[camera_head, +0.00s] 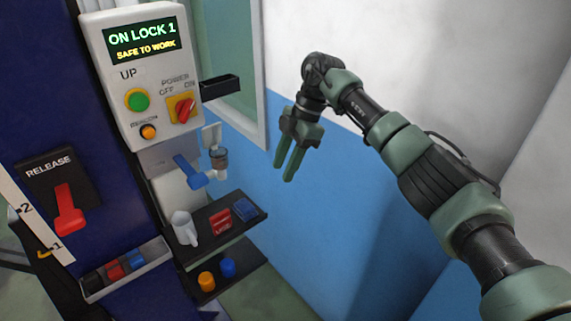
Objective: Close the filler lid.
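The filler lid (210,136) is a small pale flap that stands raised above a small clear filler cup (219,158) on the column. The cup has a dark rim and sits beside a blue lever (188,171). My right gripper (284,172) hangs to the right of the lid and cup, apart from them, in front of the blue wall. Its two green fingers point down with a gap between them, and nothing is held. My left gripper is not in view.
A control box (150,75) reads "ON LOCK 1, SAFE TO WORK". A black bracket (220,87) juts out above the lid. Below, a shelf (209,240) holds a white jug (184,228) and tags. A red release lever (68,210) is at left. Free room lies around my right gripper.

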